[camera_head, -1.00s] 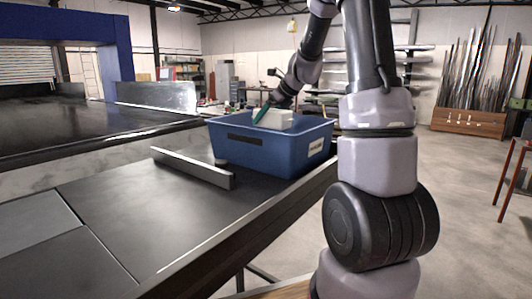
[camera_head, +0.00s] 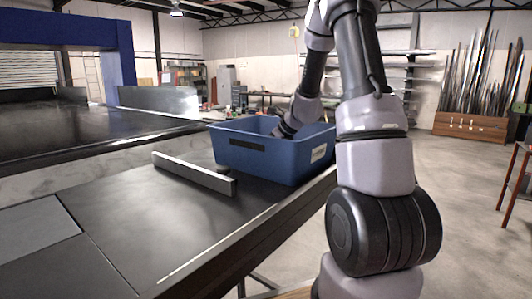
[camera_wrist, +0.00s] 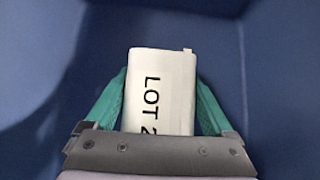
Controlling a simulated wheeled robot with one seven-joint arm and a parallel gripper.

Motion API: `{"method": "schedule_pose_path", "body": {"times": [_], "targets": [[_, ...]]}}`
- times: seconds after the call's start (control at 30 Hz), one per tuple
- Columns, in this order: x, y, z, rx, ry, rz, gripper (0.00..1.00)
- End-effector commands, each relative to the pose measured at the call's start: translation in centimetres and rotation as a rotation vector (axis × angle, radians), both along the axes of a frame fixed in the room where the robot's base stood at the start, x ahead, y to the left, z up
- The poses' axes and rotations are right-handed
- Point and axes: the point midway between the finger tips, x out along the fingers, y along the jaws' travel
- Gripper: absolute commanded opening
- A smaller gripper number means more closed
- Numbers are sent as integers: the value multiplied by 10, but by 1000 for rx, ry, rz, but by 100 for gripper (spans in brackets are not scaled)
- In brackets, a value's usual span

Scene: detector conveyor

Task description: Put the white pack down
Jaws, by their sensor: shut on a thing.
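The white pack (camera_wrist: 160,72), with black "LOT 2" lettering, shows in the wrist view between the two green fingers of my gripper (camera_wrist: 162,95). My gripper is shut on it, one finger on each side. Blue walls and floor surround the pack in the wrist view, so it is inside the blue bin (camera_head: 262,160). In the head view the bin stands on the dark conveyor end, and my arm reaches down into it. The bin's front wall hides my gripper and the pack there. I cannot tell whether the pack touches the bin floor.
A low metal rail (camera_head: 194,173) stands on the dark surface (camera_head: 150,222) in front of the bin. The surface before the rail is clear. A blue frame (camera_head: 118,60) spans the conveyor at the back left. Open floor lies to the right.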

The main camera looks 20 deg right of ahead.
Motion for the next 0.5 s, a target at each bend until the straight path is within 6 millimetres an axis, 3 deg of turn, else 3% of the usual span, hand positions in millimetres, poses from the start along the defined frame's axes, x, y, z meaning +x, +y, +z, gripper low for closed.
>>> {"method": "schedule_pose_path", "body": {"times": [0.1, 0.13, 0.17, 0.5], "targets": [[0, 0, 0, 1, -1, 0, 0], [0, 0, -1, 1, 0, -1, 91], [0, 0, -1, 1, 0, -1, 100], [-2, -2, 5, -1, -2, 1, 100]]}}
